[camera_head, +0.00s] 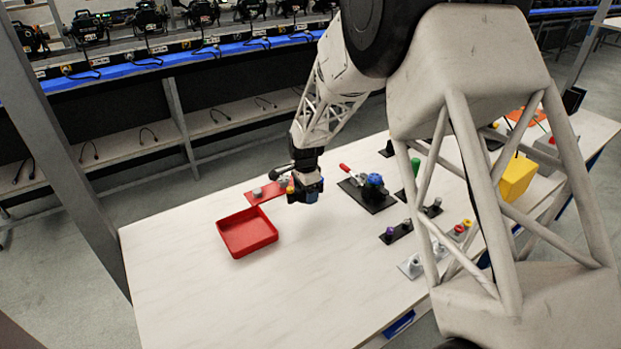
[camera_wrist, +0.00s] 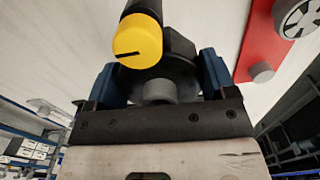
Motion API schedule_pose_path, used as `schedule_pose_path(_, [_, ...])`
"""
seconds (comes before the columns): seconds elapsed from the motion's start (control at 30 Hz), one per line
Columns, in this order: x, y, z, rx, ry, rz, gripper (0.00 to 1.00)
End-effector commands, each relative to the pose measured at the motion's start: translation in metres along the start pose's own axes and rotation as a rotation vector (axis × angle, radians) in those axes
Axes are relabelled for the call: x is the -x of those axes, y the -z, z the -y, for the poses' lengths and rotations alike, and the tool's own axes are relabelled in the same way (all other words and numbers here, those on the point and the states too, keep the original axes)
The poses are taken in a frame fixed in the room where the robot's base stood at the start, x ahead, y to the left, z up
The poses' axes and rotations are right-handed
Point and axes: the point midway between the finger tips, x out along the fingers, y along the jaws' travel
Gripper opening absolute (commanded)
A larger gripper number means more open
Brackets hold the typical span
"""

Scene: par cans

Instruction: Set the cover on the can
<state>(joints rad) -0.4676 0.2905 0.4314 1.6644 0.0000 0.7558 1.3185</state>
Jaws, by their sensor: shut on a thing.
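My gripper (camera_head: 306,196) hangs over the table, just right of the red plate (camera_head: 264,196). In the wrist view its blue fingers (camera_wrist: 160,75) are shut on a dark round part (camera_wrist: 178,58) with a grey stub facing me. A yellow knob with a dark line (camera_wrist: 138,40) sits beside that part. I cannot tell whether the held part is the cover or the can; its far side is hidden. A grey knob (camera_head: 257,192) stands on the red plate. In the wrist view a pale slotted disc (camera_wrist: 299,14) shows at that plate's edge.
An empty red tray (camera_head: 247,246) lies in front of the plate. Right are a black base (camera_head: 381,203) with a blue part (camera_head: 375,180) and red-handled clamp, strips of small knobs, and a yellow bin (camera_head: 517,179). My arm hides part of the right side. The front table is clear.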

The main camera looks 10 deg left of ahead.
Motion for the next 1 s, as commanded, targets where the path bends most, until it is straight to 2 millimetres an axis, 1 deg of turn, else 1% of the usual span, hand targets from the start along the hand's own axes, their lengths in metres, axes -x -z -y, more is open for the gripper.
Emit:
schedule_pose_path(0.17, [0.007, 0.024, -0.002, -0.14, 0.001, 0.0, 0.57])
schedule_pose_path(0.27, [0.013, 0.042, -0.004, -0.252, 0.002, 0.0, 0.57])
schedule_pose_path(0.67, [0.04, 0.126, -0.021, -0.786, 0.002, 0.0, 0.57])
schedule_pose_path(0.7, [0.042, 0.135, -0.023, -0.841, 0.002, 0.0, 0.57])
schedule_pose_path(1.0, [0.062, 0.195, -0.042, -1.233, 0.002, 0.0, 0.57])
